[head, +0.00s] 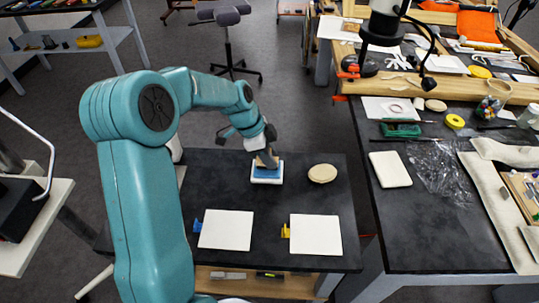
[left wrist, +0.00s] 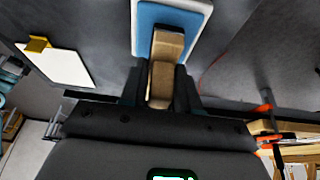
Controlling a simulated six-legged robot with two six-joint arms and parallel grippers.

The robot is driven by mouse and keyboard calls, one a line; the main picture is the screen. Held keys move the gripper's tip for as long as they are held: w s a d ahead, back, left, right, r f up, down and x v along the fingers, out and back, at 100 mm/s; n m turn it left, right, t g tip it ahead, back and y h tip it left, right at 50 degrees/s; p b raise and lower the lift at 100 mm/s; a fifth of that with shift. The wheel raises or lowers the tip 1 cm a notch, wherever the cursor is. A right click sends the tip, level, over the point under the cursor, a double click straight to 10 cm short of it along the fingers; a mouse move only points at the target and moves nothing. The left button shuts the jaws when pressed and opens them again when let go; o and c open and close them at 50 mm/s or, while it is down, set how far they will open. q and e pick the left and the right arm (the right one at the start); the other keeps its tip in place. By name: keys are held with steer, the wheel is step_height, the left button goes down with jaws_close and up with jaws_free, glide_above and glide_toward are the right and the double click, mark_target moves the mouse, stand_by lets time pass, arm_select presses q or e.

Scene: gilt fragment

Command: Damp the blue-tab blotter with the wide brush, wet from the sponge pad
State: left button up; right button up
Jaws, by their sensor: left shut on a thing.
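The wide brush (head: 265,158) has a tan wooden handle. My left gripper (head: 262,148) is shut on it; in the left wrist view the brush (left wrist: 166,62) sits between the fingers (left wrist: 163,88). The brush's lower end is at the blue sponge pad (head: 267,174) in its white tray (head: 267,182); I cannot tell if it presses into it. The blue-tab blotter (head: 226,230), a cream square with a blue tab (head: 197,225), lies flat at the front left. The yellow-tab blotter (head: 316,235) lies to its right and shows in the left wrist view (left wrist: 62,67). My right gripper is not in view.
A round tan disc (head: 322,173) lies right of the sponge pad on the dark table (head: 270,202). A cluttered bench (head: 440,250) stands at the right, with a lamp (head: 384,30) over it. Black tabletop around the blotters is clear.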

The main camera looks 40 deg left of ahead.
arm_select(q)
steer(key=shift+f+b, duration=0.5)
steer(key=shift+f, duration=0.05)
steer(key=shift+b, duration=0.3)
stand_by(1.6)
steer(key=shift+r+p, duration=0.6)
steer(key=shift+r, duration=0.25)
steer(key=shift+r+p, duration=1.5)
steer(key=shift+r, duration=1.2)
